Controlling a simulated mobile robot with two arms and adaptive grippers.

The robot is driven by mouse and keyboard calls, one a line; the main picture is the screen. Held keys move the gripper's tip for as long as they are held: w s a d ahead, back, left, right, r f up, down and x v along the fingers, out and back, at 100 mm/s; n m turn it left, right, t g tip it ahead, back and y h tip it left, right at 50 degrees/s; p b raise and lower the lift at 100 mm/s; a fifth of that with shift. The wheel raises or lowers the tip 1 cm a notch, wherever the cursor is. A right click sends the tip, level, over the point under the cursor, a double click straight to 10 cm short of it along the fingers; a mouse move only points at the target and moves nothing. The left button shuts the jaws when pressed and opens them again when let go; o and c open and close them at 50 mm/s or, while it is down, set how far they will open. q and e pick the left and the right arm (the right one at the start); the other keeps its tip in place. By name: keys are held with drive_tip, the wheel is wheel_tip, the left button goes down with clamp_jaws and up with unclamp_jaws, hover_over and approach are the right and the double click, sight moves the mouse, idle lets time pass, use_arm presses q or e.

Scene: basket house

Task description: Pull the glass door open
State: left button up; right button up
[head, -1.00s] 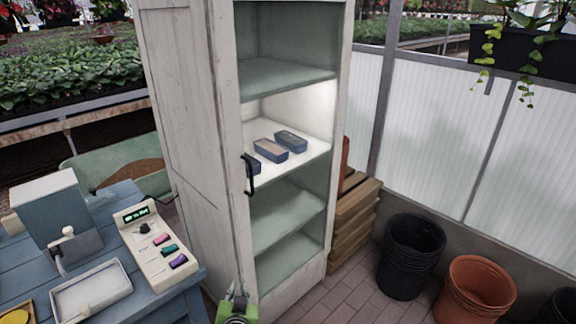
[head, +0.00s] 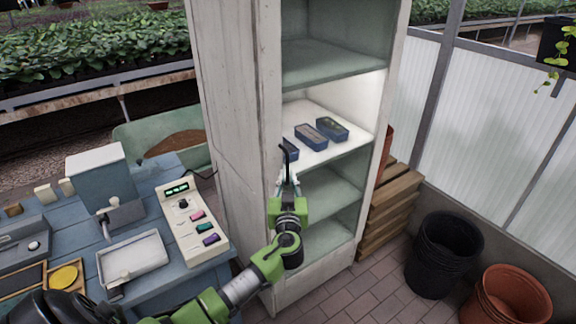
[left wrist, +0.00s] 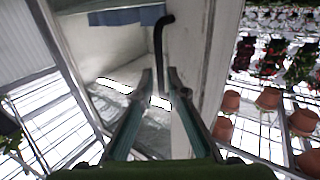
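A tall whitewashed cabinet (head: 238,120) stands in the middle of the head view. Its glass door (head: 335,185) appears closed; the clear pane is hard to make out in front of the shelves. A black bar handle (head: 285,155) is at the left side of the front. My left gripper (head: 286,180) is at the handle's lower part, pointing up at it. In the left wrist view the handle (left wrist: 158,45) runs down between the two spread fingers (left wrist: 162,82). Contact with either finger cannot be told. My right gripper is not in view.
Blue troughs (head: 311,134) sit on the lit shelf inside. A blue table (head: 75,210) with a control box (head: 190,220) stands close on the left. Wooden crates (head: 390,215), black pots (head: 440,255) and terracotta pots (head: 505,295) are on the right. Brick floor (head: 350,290) lies in front.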

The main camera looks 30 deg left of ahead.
sight(288, 171)
use_arm(q)
drive_tip(key=shift+p+x, duration=0.4)
drive_tip(key=shift+x, duration=1.95)
clamp_jaws()
drive_tip(key=shift+s+d, duration=0.1)
